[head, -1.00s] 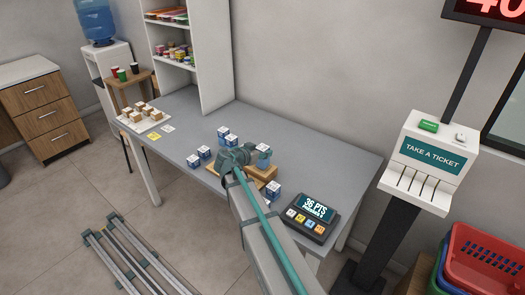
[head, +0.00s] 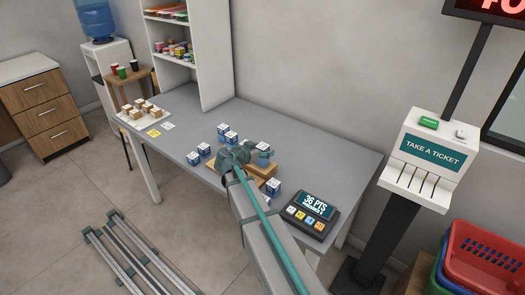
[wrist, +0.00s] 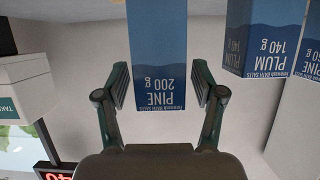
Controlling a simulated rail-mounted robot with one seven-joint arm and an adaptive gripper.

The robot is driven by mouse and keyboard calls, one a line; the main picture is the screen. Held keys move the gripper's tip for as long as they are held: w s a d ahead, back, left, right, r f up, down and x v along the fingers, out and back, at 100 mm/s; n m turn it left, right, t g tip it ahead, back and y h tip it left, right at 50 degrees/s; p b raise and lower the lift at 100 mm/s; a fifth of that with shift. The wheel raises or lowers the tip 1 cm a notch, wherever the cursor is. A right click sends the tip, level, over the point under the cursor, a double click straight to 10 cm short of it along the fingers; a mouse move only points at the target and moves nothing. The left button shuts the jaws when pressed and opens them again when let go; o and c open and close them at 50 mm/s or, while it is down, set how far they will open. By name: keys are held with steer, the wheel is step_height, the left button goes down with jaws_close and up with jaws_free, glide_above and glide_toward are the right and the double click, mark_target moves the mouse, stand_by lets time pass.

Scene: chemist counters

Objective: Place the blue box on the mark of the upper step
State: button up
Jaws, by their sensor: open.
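A blue-and-white box (head: 264,146) stands at the small wooden step stand (head: 262,169) on the grey table, apparently on its upper step. In the wrist view, which is upside down, a blue box labelled PINE 200 g (wrist: 158,60) stands between the two fingers. My gripper (wrist: 160,87) is open, with a gap on each side of the box. In the head view my gripper (head: 262,154) is small and reaches the box over the stand. The mark on the upper step cannot be made out.
A tray of small boxes (head: 140,112) is far left.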

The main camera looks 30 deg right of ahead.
steer(key=shift+r, duration=0.2)
steer(key=shift+s+a, duration=0.1)
steer(key=shift+a, duration=0.15)
steer(key=b+v, duration=0.3)
steer(key=v, duration=0.8)
steer(key=shift+a, duration=0.2)
steer(key=shift+s+r, duration=0.1)
steer(key=shift+r, duration=0.1)
